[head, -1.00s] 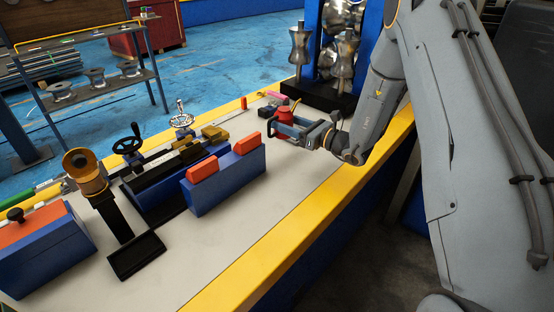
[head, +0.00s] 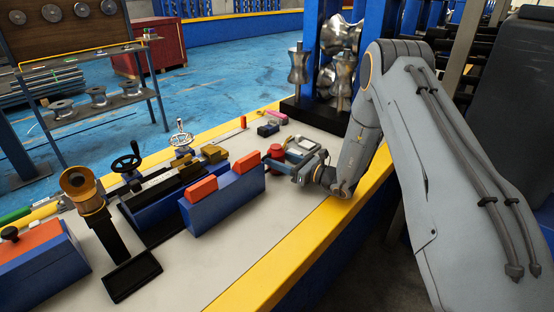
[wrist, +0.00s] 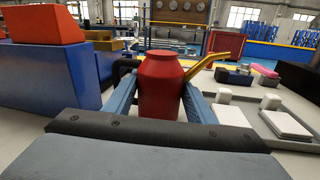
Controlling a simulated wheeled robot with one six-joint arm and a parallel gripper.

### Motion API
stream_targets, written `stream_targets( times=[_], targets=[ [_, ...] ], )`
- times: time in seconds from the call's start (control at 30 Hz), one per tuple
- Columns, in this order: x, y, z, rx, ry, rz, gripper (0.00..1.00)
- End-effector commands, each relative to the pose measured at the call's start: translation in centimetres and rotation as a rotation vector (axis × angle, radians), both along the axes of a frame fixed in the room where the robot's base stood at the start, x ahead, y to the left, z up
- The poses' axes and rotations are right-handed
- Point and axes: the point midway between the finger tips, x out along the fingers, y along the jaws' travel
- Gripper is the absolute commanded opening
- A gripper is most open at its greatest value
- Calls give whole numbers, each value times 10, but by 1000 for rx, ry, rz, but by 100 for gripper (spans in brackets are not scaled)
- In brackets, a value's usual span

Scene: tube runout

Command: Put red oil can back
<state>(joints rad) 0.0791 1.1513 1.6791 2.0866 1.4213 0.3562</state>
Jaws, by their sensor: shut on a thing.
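The red oil can (head: 276,152) stands upright between the fingers of my gripper (head: 283,159), beside the right end of the blue block with orange pads. In the wrist view the red can (wrist: 161,88) fills the gap between the two blue-grey fingers (wrist: 160,100), with its yellow spout pointing up to the right and a dark handle at the left. My gripper is shut on the can. The can's base is hidden behind the gripper body, so I cannot tell whether it touches the bench.
The blue block with orange pads (head: 225,205) is close on the left. A grey plate with white blocks (wrist: 285,125) lies to the right in the wrist view. Metal rollers (head: 299,66) stand behind.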

Motion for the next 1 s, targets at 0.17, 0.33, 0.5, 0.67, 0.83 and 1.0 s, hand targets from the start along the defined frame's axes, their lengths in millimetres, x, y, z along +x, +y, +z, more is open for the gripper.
stream_targets(
  times=[0.17,0.33,0.5,0.67,0.83,1.0],
  targets=[
    [1,0,-3,0,-3,0,21],
    [1,0,-4,0,-3,0,21],
    [0,0,-6,0,-1,0,67],
    [0,0,-6,-1,-1,0,69],
    [0,0,-5,-1,-1,0,69],
    [-7,-12,-4,-1,-1,-2,69]
  ],
)
